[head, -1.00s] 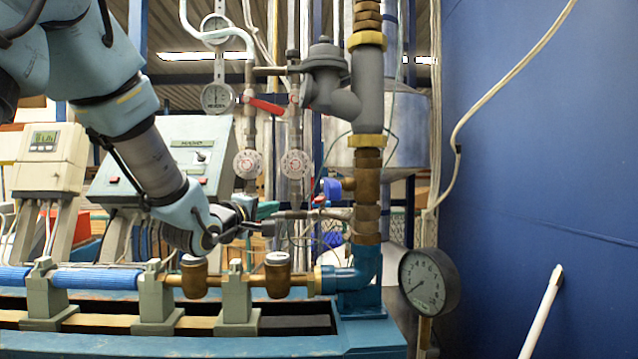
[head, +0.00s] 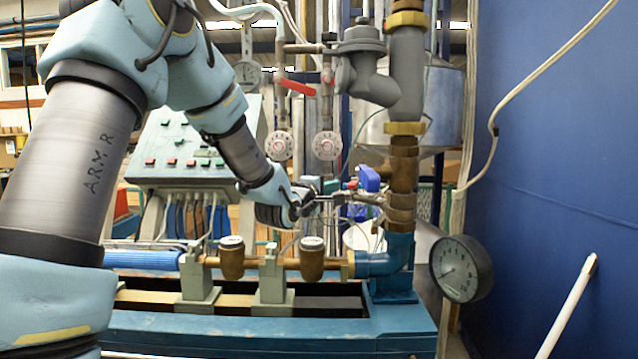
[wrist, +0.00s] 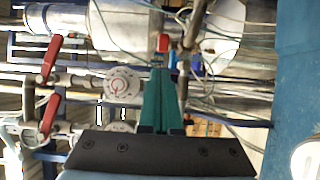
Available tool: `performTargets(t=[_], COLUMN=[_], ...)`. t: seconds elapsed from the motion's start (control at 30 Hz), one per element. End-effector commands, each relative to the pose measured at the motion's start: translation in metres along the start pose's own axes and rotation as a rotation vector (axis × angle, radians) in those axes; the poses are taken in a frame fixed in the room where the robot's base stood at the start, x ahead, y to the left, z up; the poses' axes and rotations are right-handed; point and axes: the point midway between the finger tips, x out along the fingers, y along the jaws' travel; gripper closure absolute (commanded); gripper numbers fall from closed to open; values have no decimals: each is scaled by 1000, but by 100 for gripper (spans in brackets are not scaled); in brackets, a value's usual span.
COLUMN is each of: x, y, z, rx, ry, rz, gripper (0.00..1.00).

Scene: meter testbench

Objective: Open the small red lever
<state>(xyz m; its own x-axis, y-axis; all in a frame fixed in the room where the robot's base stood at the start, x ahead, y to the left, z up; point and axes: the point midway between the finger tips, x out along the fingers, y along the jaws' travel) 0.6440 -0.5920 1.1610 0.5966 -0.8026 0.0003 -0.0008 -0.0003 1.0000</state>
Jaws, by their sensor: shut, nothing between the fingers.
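The small red lever (head: 351,185) sits on a thin horizontal fitting left of the brass pipe column, just beside a blue part (head: 368,178). In the wrist view its red end (wrist: 163,42) shows right beyond the fingertips. My gripper (head: 333,187) comes in from the left in the head view, its teal fingertips close to the lever. In the wrist view the teal fingers (wrist: 160,75) are together with nothing between them. I cannot tell whether the tips touch the lever. The lever's base is partly hidden.
Two larger red levers (head: 296,87) (head: 327,76) sit on pipes above, over round white dials (head: 279,146). A pressure gauge (head: 461,268) is at lower right. Brass meters (head: 312,258) stand on the bench pipe below. A blue wall (head: 560,150) closes the right side.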

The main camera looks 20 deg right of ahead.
Motion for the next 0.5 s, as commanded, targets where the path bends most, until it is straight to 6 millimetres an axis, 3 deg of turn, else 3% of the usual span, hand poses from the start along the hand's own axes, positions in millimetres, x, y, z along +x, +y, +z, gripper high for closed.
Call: performTargets(t=[0.17,0.5], x=[3,3], y=[0,0], z=[12,14], rx=[0,0], ry=[1,2], rz=[0,0], gripper=[100,100])
